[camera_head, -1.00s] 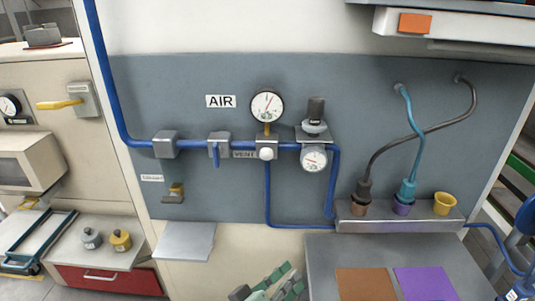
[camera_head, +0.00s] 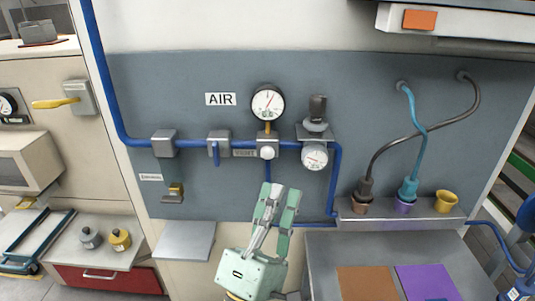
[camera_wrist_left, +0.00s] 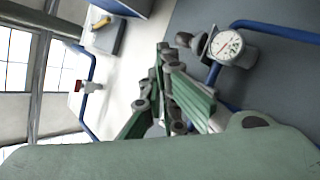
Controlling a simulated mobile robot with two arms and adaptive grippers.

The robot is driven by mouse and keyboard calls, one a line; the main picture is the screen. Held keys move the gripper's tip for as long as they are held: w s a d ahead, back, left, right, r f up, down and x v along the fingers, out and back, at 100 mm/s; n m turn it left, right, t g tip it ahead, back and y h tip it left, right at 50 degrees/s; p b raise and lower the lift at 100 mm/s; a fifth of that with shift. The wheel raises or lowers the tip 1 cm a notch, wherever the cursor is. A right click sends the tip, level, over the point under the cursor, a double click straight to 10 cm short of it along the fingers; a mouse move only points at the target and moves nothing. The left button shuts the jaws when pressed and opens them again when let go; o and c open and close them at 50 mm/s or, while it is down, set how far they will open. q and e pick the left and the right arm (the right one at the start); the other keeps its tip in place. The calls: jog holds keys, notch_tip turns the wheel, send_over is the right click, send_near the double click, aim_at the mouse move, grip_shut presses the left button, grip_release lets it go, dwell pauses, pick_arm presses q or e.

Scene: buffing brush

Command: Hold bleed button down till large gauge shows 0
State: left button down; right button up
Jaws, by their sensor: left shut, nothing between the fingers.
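The large gauge (camera_head: 268,103) hangs above the blue air pipe, its needle pointing up and slightly right; its numbers are too small to read. Below it, a round white button (camera_head: 267,152) sits on a grey block on the pipe, beside the VENT label (camera_head: 244,153). My green left gripper (camera_head: 278,190) points up in front of the panel, with its fingertips below the button in the picture and apart from it. It is shut and empty. In the left wrist view its fingers (camera_wrist_left: 167,55) come together near a white gauge (camera_wrist_left: 228,47). My right gripper is not in view.
A smaller gauge (camera_head: 314,156) and a dark-topped regulator (camera_head: 317,112) are right of the button. A blue-handled valve (camera_head: 217,152) is on its left. A grey shelf (camera_head: 185,241) juts out lower left. A holder with hoses (camera_head: 400,222) stands at right.

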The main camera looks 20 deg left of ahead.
aim_at(267, 152)
pick_arm(q)
jog(key=w+a+b, duration=0.1)
jog(key=w+a, duration=0.1)
jog(key=w, duration=0.6)
jog(key=shift+w+a, duration=0.25)
jog(key=shift+w, duration=0.05)
jog(key=shift+w, duration=0.1)
dwell(1.3)
jog(key=shift+w+a, duration=0.1)
jog(key=shift+w, duration=0.2)
jog(key=shift+w+a, duration=0.15)
jog(key=shift+w, duration=0.3)
dwell(0.7)
jog(key=shift+s, duration=0.1)
dwell(3.5)
jog(key=shift+s+d, duration=0.25)
jog(key=shift+s, duration=0.55)
